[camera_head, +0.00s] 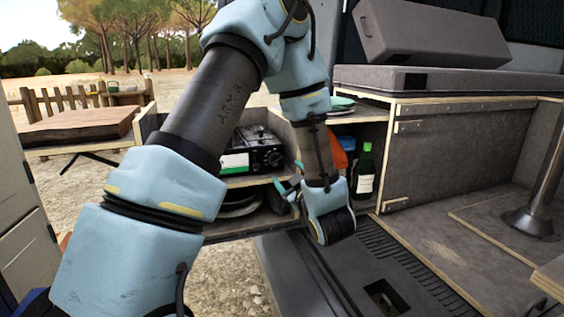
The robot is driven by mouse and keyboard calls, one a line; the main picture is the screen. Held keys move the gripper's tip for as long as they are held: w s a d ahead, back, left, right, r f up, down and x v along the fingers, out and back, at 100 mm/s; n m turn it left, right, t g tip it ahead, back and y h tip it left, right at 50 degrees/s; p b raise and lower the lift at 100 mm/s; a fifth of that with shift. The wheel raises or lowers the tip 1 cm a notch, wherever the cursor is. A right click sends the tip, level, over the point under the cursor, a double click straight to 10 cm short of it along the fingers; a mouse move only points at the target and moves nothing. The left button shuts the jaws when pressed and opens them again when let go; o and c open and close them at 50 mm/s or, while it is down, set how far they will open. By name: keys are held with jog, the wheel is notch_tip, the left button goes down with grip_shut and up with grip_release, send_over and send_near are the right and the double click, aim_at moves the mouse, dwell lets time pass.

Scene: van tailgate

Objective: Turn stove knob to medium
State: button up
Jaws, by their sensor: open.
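A black portable stove (258,148) sits in the upper compartment of the tailgate kitchen shelf, behind my arm. A round knob (275,158) shows on its front face, at the right end; its setting is too small to read. My arm hides part of the stove's left side. My gripper (289,179) is in front of the shelf, a little below and right of the knob. Its teal fingers are apart, with nothing seen between them. In this view I cannot tell how far the fingers are from the stove, but no grip on the knob shows.
A green bottle (364,172) stands right of my gripper, with an orange item (338,160) beside it. Dark dishes (238,203) lie in the lower compartment. A wooden board (80,127) lies at left.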

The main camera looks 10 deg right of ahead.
aim_at(279, 163)
jog(key=w, duration=0.4)
jog(key=w+a, duration=0.1)
jog(key=w, duration=0.2)
jog(key=shift+p, duration=0.4)
jog(key=shift+c, duration=0.4)
grip_shut()
